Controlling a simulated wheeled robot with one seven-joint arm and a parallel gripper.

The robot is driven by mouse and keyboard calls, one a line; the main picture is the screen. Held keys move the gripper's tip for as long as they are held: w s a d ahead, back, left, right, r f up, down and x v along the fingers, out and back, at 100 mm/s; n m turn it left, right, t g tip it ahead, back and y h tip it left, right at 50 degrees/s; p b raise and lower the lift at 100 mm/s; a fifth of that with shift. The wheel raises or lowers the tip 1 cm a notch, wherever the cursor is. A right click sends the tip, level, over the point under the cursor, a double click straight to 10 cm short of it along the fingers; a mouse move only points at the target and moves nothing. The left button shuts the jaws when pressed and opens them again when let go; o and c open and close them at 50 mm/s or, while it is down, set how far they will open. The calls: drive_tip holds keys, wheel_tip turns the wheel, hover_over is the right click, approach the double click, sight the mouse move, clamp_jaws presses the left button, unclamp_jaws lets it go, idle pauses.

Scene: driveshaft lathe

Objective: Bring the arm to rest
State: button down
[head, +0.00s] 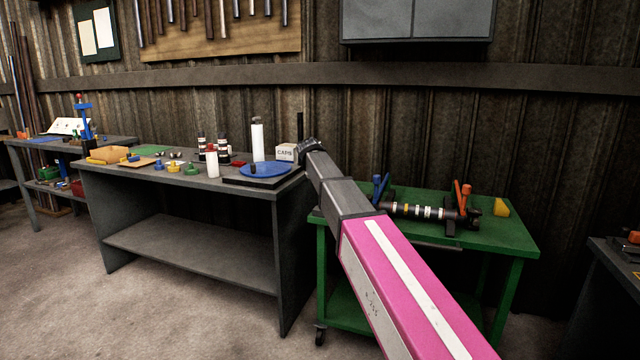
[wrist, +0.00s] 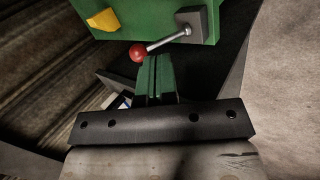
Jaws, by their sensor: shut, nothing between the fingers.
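My arm (head: 405,290), with a pink link and grey sections, reaches from the lower right up between the grey bench and the green cart in the head view. My gripper's fingers cannot be made out there. In the wrist view my gripper (wrist: 154,62) is shut, its two greenish fingers side by side with nothing between them. A red ball knob (wrist: 137,53) on a metal rod shows just beyond the fingertips; whether they touch cannot be told.
The green cart (head: 515,240) carries a shaft assembly (head: 420,211) and a yellow wedge (head: 501,207). The grey bench (head: 110,181) holds a blue disc (head: 266,170), white bottles and small parts. Open floor (head: 150,310) lies in front of the bench.

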drive_tip(key=s+d+f+m+g, duration=0.1)
drive_tip(key=s+d+f+m, duration=0.1)
drive_tip(key=s+d+f, duration=0.4)
drive_tip(key=s+d+f+m+g+y, duration=0.1)
drive_tip(key=s+f, duration=0.3)
drive_tip(key=f, duration=0.4)
drive_tip(key=s+d+f+m+g, duration=0.1)
drive_tip(key=s+d+f+m, duration=0.1)
drive_tip(key=s+d+f, duration=0.4)
drive_tip(key=s+d+f+m+g+y, duration=0.1)
drive_tip(key=s+d+f+m, duration=0.1)
drive_tip(key=s+f, duration=0.5)
drive_tip(key=s+d+f+m+g+y, duration=0.1)
drive_tip(key=s+f+m, duration=0.4)
drive_tip(key=s, duration=0.8)
wheel_tip(320, 180, down, 4)
drive_tip(key=shift+s+d+r+g+y, duration=0.25)
drive_tip(key=shift+s+d+g, duration=0.2)
drive_tip(key=shift+d, duration=0.8)
